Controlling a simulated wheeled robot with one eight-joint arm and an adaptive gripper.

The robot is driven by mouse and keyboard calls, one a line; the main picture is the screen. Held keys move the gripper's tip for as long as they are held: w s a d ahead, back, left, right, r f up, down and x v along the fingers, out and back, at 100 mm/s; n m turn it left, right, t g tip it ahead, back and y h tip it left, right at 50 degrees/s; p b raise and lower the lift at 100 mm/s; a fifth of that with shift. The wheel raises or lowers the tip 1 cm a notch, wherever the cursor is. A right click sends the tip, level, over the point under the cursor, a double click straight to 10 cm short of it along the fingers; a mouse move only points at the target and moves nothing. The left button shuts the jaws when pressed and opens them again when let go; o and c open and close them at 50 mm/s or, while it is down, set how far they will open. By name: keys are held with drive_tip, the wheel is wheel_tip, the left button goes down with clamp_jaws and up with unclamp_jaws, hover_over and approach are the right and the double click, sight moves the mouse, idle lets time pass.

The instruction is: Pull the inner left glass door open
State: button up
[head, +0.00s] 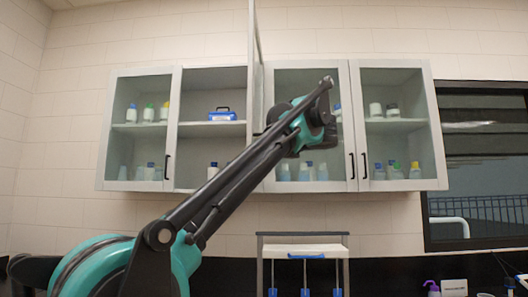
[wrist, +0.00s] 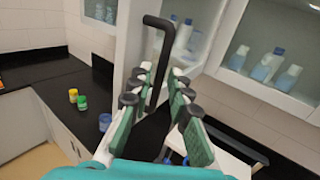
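The inner left glass door (head: 256,90) stands swung out from the cabinet front, seen nearly edge-on in the head view. Its compartment (head: 212,145) is uncovered, with a blue-and-white box on the shelf. In the wrist view a black bar handle (wrist: 155,35) on a white frame runs down between the fingers of my gripper (wrist: 160,74). The fingers are apart, with a gap visible beside the bar; I see no clear grip on it. In the head view my arm hides the fingers, and I cannot tell there which door this handle belongs to.
The outer left door (head: 140,130) and the two right doors (head: 308,110) (head: 395,125) look shut, with bottles behind. A small shelf stand (head: 303,250) is below. A window (head: 480,170) is at right.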

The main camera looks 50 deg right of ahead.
drive_tip(key=v, duration=0.9)
idle(0.5)
